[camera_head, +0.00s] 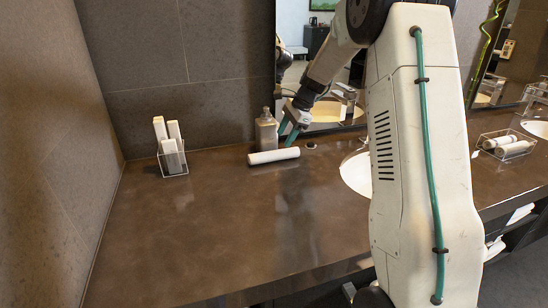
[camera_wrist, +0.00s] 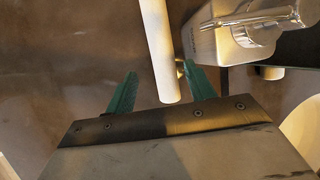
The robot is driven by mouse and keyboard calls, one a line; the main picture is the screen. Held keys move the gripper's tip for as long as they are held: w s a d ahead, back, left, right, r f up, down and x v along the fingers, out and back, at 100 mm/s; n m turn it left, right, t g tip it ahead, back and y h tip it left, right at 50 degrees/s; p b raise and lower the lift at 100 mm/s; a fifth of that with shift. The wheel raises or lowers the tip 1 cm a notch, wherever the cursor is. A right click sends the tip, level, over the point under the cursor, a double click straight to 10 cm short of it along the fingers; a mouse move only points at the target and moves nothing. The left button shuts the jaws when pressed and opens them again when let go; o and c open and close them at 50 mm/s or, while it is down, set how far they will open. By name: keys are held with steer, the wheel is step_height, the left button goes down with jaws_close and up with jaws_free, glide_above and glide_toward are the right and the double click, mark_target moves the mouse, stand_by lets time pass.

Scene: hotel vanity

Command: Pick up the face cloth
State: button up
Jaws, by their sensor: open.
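The face cloth looks like a white rolled cylinder (camera_head: 273,156) lying on its side on the brown counter, in front of the soap dispenser. In the wrist view a long white roll (camera_wrist: 158,45) runs down between the two green fingers, its near end close to the palm. My gripper (camera_head: 287,133) is just above and behind the right part of the roll. In the wrist view the gripper (camera_wrist: 159,71) is open, with fingers apart on either side of the roll. I cannot tell how far above the roll the fingertips are.
A soap dispenser (camera_head: 266,131) stands close to my gripper; it also shows near the right finger in the wrist view (camera_wrist: 232,38). A clear holder with white items (camera_head: 173,158) stands left. A white basin (camera_head: 355,172) is right. The front left counter is clear.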

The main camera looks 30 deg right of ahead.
mark_target(276, 151)
steer(key=shift+w+d+f, duration=0.1)
steer(key=shift+w+f, duration=0.15)
steer(key=shift+f, duration=0.2)
steer(key=x, duration=0.7)
steer(key=shift+a+f, duration=0.1)
steer(key=shift+a, duration=0.15)
steer(key=c, duration=0.8)
steer(key=shift+r, duration=0.7)
step_height(276, 151, up, 2)
steer(key=shift+r, duration=0.2)
steer(key=s+d, duration=0.1)
steer(key=s, duration=0.4)
steer(key=s+d+r, duration=0.1)
steer(key=s, duration=0.4)
steer(key=s+d, duration=0.1)
steer(key=s, duration=0.4)
steer(key=shift+s+d+r, duration=0.15)
steer(key=shift+s+d, duration=0.15)
steer(key=shift+s, duration=0.05)
